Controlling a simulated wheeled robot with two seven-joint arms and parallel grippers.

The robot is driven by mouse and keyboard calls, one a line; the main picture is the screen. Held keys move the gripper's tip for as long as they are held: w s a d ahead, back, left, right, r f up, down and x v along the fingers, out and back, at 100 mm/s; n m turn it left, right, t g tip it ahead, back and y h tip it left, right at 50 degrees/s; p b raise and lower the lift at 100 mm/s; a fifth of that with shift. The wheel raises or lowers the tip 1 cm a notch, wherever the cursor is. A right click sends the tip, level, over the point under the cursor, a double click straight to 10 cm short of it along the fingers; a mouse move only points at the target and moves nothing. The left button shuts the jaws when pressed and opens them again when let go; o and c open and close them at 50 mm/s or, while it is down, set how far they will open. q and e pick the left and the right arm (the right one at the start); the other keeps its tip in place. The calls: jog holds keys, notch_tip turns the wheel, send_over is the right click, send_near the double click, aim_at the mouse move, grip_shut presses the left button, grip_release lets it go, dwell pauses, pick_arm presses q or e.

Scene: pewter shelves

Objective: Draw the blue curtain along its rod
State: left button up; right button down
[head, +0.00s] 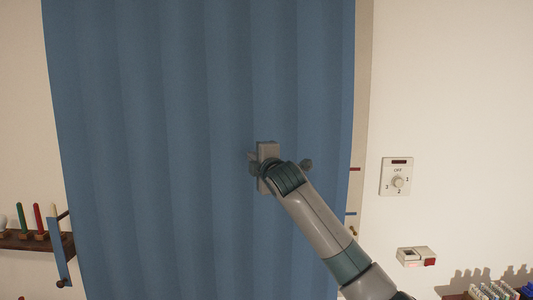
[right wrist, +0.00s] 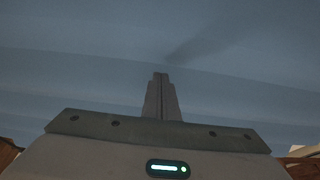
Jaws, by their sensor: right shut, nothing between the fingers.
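The blue curtain (head: 160,120) hangs in soft vertical folds and fills the middle and left of the head view. It also fills the background of the right wrist view (right wrist: 80,60). Its rod is out of the picture above. My right gripper (head: 266,150) is in front of the curtain, right of its middle. In the right wrist view its fingers (right wrist: 160,82) are together with no cloth seen between them, pointing at the curtain. I cannot tell whether the fingertips touch the cloth. My left gripper is not in view.
A beige upright strip (head: 362,100) shows beyond the curtain's right edge. A dial plate (head: 397,177) and a small box with a red switch (head: 416,257) are on the right wall. A dark wooden shelf (head: 30,241) with coloured pegs and a blue hanging strip (head: 59,250) are at left.

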aim_at(285, 156)
jog(key=d+p, duration=0.1)
jog(key=d, duration=0.1)
jog(key=d+p, duration=0.1)
jog(key=shift+w+d, duration=0.35)
jog(key=d+p, duration=0.1)
jog(key=d, duration=0.4)
jog(key=shift+d+p, duration=0.35)
jog(key=shift+p, duration=0.05)
jog(key=shift+a, duration=0.1)
dwell(0.3)
